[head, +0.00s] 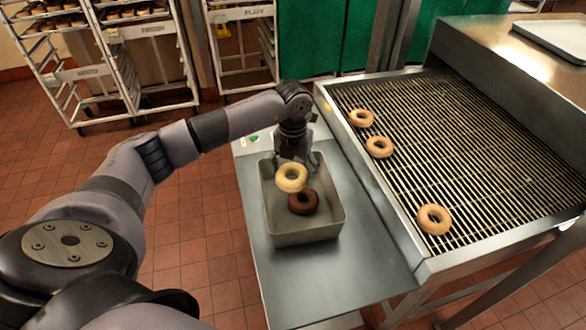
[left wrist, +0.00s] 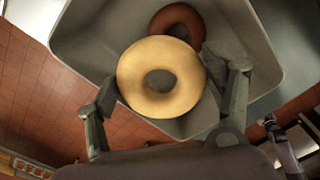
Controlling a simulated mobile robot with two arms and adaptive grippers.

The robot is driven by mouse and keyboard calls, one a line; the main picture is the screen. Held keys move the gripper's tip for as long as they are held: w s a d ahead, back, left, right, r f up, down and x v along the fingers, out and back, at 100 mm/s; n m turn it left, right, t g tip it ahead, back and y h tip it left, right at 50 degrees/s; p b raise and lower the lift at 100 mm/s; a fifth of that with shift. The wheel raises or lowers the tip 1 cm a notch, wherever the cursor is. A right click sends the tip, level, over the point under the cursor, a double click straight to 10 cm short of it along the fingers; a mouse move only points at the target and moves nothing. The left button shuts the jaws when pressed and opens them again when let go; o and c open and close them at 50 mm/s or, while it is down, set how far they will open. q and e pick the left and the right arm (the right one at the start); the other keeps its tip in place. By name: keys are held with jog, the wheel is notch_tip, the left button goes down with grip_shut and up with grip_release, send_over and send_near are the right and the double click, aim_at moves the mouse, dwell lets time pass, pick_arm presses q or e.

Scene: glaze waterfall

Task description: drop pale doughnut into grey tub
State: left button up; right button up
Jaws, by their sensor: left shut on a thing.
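The pale doughnut (head: 291,186) is a light yellow ring in the head view, over the back part of the grey tub (head: 318,235). My left gripper (head: 294,166) is shut on it. In the left wrist view the pale doughnut (left wrist: 134,75) sits between the two fingers of my left gripper (left wrist: 163,88), in front of the tub (left wrist: 262,62). A dark brown doughnut (head: 303,201) lies inside the tub; it also shows in the left wrist view (left wrist: 180,20), partly hidden by the pale one. My right gripper is not in view.
The tub stands on a steel side shelf (head: 318,282). To its right is a wire conveyor grid (head: 465,150) with three tan doughnuts, one of them near the front (head: 434,219). Wheeled racks (head: 105,60) stand at the back left. The red tiled floor is clear.

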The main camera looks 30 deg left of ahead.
pick_arm(q)
notch_tip(320, 180, down, 2)
jog(key=shift+f+b, duration=0.2)
jog(key=shift+b, duration=0.3)
jog(key=o, duration=1.2)
jog(key=shift+o, duration=0.2)
jog(key=shift+r, duration=0.3)
notch_tip(320, 180, up, 12)
jog(key=shift+f, duration=0.25)
